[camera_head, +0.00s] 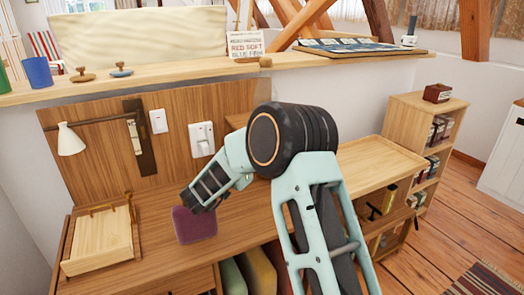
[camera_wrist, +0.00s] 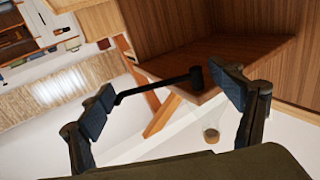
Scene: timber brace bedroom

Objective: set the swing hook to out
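The wrist view shows a slim black rod that looks like the swing hook (camera_wrist: 158,87). Its thick, rounded end is at the corner of a brown wooden panel, and its bent tip reaches left toward one fingertip. I cannot tell whether the left finger touches the rod's tip. In the head view my gripper (camera_head: 204,190) hangs above the desk.
A purple block (camera_head: 194,225) sits on the desk just below my gripper. A white wall lamp (camera_head: 70,140), light switches (camera_head: 201,139) and a tilted wooden box (camera_head: 98,240) are to the left. A ledge (camera_head: 185,73) with small items runs behind. A bookcase (camera_head: 397,119) stands right.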

